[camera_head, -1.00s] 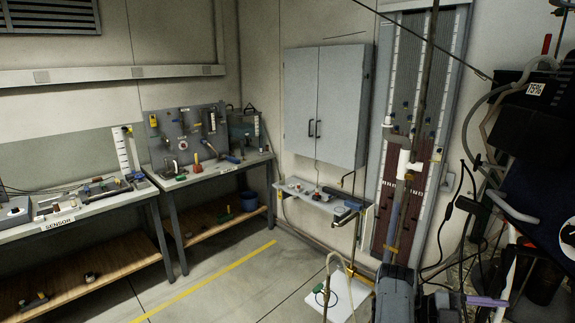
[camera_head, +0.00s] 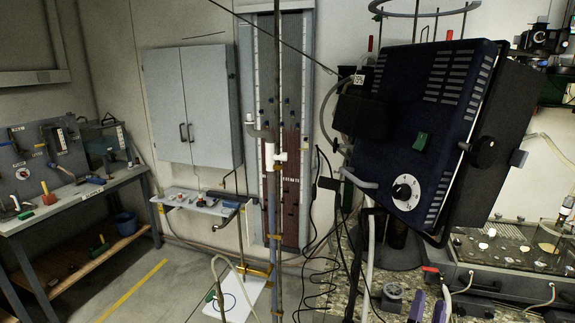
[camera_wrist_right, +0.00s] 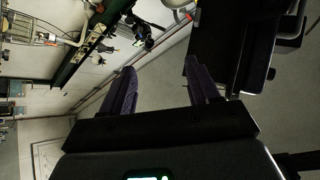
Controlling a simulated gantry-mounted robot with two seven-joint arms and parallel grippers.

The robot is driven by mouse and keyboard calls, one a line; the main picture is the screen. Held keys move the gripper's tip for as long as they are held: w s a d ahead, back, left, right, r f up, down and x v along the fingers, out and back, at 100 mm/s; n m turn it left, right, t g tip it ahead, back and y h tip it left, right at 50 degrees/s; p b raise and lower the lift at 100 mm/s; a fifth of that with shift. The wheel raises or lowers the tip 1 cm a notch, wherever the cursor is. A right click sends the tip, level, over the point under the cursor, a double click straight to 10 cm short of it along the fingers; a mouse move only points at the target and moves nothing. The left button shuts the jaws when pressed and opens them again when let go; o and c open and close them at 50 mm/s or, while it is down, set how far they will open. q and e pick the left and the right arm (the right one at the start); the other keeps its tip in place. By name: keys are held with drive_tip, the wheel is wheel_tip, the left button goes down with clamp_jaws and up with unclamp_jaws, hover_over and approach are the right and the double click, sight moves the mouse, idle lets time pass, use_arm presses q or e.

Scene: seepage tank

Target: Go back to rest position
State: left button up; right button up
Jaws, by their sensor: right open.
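My right gripper (camera_head: 428,306) shows at the bottom edge of the head view, with its two purple fingers pointing up and a gap between them. In the right wrist view its fingers (camera_wrist_right: 162,88) are apart and nothing is between them. It is in front of the speckled worktop, below the dark blue box. My left gripper is not in view.
A large dark blue box (camera_head: 435,130) with a white dial hangs tilted at centre right. A clear-topped tank (camera_head: 510,255) stands at the right. A grey cabinet (camera_head: 188,105) is on the wall. A thin upright pole (camera_head: 278,180) stands mid-view. Open floor lies at lower left.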

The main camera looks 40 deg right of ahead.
drive_tip(key=w+a+f+n+t+y, duration=0.35)
drive_tip(key=a+f+n+y, duration=0.25)
drive_tip(key=a+y, duration=0.4)
drive_tip(key=w+a+f+n+t+y, duration=0.2)
drive_tip(key=w+a+f+n+y, duration=0.2)
drive_tip(key=a+f+n+y, duration=0.5)
drive_tip(key=s+a+n+g+y, duration=0.2)
drive_tip(key=a, duration=0.7)
drive_tip(key=s+a+n+g+y, duration=0.1)
drive_tip(key=s+a+g+y, duration=0.15)
drive_tip(key=a, duration=0.55)
drive_tip(key=s+a+f+n+g, duration=0.3)
drive_tip(key=s+n+g, duration=0.25)
drive_tip(key=s, duration=0.25)
wheel_tip(320, 180, up, 32)
drive_tip(key=g+p, duration=0.1)
drive_tip(key=p, duration=3.1)
drive_tip(key=shift+s+f, duration=0.15)
drive_tip(key=shift+s, duration=0.15)
drive_tip(key=shift+d+y, duration=0.1)
drive_tip(key=shift+y, duration=0.15)
